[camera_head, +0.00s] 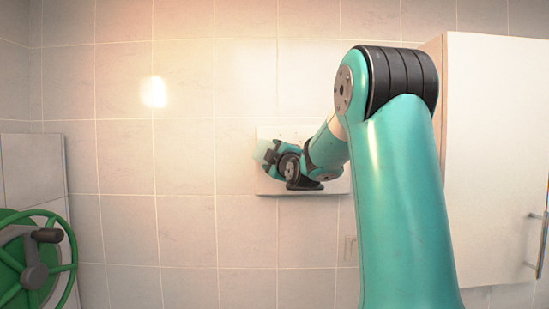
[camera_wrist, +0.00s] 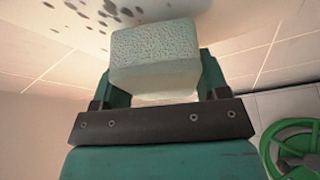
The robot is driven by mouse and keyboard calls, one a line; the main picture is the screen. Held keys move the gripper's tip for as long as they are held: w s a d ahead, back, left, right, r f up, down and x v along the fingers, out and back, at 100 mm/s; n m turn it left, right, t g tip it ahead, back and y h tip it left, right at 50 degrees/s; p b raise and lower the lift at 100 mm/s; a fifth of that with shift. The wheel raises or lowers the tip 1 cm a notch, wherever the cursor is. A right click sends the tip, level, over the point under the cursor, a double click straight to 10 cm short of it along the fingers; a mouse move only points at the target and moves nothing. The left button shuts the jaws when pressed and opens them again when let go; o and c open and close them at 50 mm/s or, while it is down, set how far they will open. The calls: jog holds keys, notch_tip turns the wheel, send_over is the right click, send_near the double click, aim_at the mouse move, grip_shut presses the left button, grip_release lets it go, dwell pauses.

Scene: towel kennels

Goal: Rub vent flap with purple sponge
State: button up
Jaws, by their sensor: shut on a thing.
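A pale greenish-white block, which looks like a sponge (camera_wrist: 155,55), is held between the two fingers of my gripper (camera_wrist: 161,80). It does not look purple in either view. In the head view the sponge (camera_head: 262,149) shows at the left end of my gripper (camera_head: 270,156). The vent flap appears to be the white panel (camera_head: 338,186) on the tiled wall, partly hidden behind my arm. In the wrist view a pale surface with dark spots (camera_wrist: 88,17), likely this panel, lies just beyond the sponge. I cannot tell whether the sponge touches it.
A green hose reel (camera_head: 38,268) stands at the lower left and also shows in the wrist view (camera_wrist: 290,150). A white cabinet (camera_head: 497,150) with a metal handle is at the right. The tiled wall (camera_head: 130,200) left of the panel is clear.

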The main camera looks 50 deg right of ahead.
jog(key=shift+w+d, duration=0.4)
jog(key=shift+d, duration=0.15)
jog(key=shift+s+d+f+b, duration=0.15)
jog(key=shift+s+d+b, duration=0.2)
jog(key=shift+b, duration=0.45)
jog(key=shift+s+d+b, duration=0.45)
jog(key=shift+s+b, duration=0.15)
jog(key=shift+b, duration=0.25)
jog(key=shift+s+d+b, duration=0.25)
jog(key=shift+s+b, duration=0.05)
jog(key=shift+s, duration=0.1)
jog(key=shift+s+d+b, duration=0.75)
jog(key=shift+b, duration=0.3)
jog(key=shift+s+d+b, duration=0.4)
jog(key=shift+s+d, duration=0.05)
